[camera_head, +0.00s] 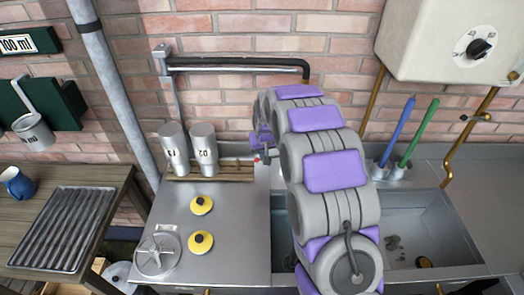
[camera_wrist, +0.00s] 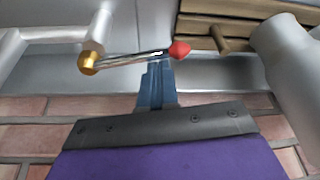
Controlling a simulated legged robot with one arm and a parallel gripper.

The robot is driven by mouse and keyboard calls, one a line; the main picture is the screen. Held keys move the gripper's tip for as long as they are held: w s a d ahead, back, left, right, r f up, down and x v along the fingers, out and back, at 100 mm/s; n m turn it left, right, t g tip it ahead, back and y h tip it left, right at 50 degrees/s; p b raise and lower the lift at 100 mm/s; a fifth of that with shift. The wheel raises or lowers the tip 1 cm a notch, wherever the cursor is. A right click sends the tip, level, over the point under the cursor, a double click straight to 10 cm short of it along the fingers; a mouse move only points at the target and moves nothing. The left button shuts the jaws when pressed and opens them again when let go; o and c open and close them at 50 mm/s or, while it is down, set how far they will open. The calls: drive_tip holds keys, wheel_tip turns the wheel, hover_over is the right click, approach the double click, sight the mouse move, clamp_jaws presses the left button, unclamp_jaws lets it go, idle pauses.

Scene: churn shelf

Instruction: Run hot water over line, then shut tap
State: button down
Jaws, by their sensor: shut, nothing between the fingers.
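A thin tap lever with a red tip (camera_wrist: 179,50) and a brass end (camera_wrist: 88,63) crosses the wrist view. Its red tip also shows in the head view (camera_head: 257,159), just left of my arm. My gripper (camera_wrist: 157,72) is shut and empty, its blue fingers at the lever's rod; I cannot tell whether they touch it. In the head view my arm hides most of the gripper. A dark spout pipe (camera_head: 235,65) runs along the brick wall and bends down behind my arm. Small grey pieces (camera_head: 394,243) lie in the sink (camera_head: 440,225); I cannot tell which thing is the line. No running water shows.
Two grey cups (camera_head: 204,147) stand on a wooden rack left of the lever. Yellow-topped discs (camera_head: 201,205) and a metal spoked piece (camera_head: 157,252) lie on the steel counter. A white heater (camera_head: 450,35) hangs upper right. Blue and green brushes (camera_head: 418,130) stand behind the sink.

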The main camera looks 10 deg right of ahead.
drive_tip(key=shift+s+r+n+y+p, duration=0.1)
drive_tip(key=shift+s+n+y+p, duration=0.45)
drive_tip(key=shift+n, duration=0.55)
drive_tip(key=s+d+n+g+y+p, duration=0.1)
drive_tip(key=s+d+n, duration=0.3)
drive_tip(key=s+n, duration=0.1)
drive_tip(key=shift+s+d+n, duration=0.15)
drive_tip(key=shift+s+n, duration=0.15)
drive_tip(key=shift+s, duration=0.45)
